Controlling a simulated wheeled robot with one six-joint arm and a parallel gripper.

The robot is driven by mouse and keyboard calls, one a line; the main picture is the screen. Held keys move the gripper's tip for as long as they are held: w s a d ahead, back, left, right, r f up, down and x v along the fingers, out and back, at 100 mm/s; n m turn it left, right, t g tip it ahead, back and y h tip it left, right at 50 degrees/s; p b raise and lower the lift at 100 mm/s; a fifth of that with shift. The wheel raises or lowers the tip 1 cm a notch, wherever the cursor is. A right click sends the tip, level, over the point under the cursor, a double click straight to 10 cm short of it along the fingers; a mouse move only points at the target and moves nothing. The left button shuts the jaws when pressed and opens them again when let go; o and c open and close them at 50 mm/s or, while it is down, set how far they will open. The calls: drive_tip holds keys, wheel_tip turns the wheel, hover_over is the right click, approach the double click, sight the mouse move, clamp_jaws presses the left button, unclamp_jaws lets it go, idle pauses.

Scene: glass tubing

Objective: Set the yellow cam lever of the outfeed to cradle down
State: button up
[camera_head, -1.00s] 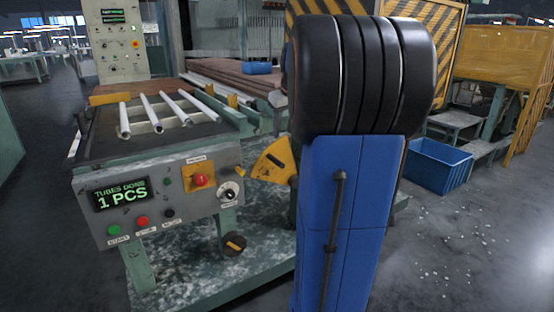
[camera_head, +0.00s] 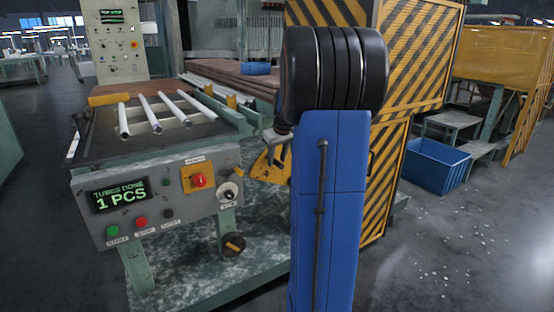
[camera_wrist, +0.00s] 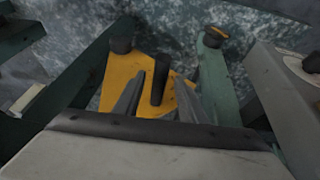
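The yellow cam lever (camera_head: 268,168) is at the right end of the outfeed's control panel, partly hidden behind my arm. In the wrist view its yellow plate (camera_wrist: 119,80) lies below my gripper, with a dark peg-like handle (camera_wrist: 159,82) standing up from it. My gripper (camera_wrist: 160,76) is open, with one finger on each side of the handle. I see gaps between the handle and the fingers. In the head view my gripper is mostly hidden behind my arm, just above the cam lever.
The control panel (camera_head: 150,205) has a display reading 1 PCS, a red knob (camera_head: 199,181) and several buttons. Glass tubes (camera_head: 150,113) lie on the outfeed above it. A striped yellow-black guard (camera_head: 385,180) stands right of my arm. A blue crate (camera_head: 435,167) is farther right.

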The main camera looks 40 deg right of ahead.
drive_tip(key=shift+f, duration=0.15)
clamp_jaws()
drive_tip(key=shift+d, duration=0.15)
drive_tip(key=shift+s+d+r, duration=0.1)
drive_tip(key=shift+d+r, duration=0.25)
drive_tip(key=shift+d, duration=0.05)
drive_tip(key=s+d+r+y, duration=0.1)
drive_tip(key=d+y, duration=0.1)
drive_tip(key=d, duration=0.4)
drive_tip(key=s+d+r+m+t+y, duration=0.1)
drive_tip(key=s+d+r+y, duration=0.1)
drive_tip(key=d, duration=0.4)
drive_tip(key=shift+d+r+y, duration=0.25)
drive_tip(key=shift+d+y, duration=0.15)
drive_tip(key=shift+y, duration=0.3)
drive_tip(key=shift+s, duration=0.1)
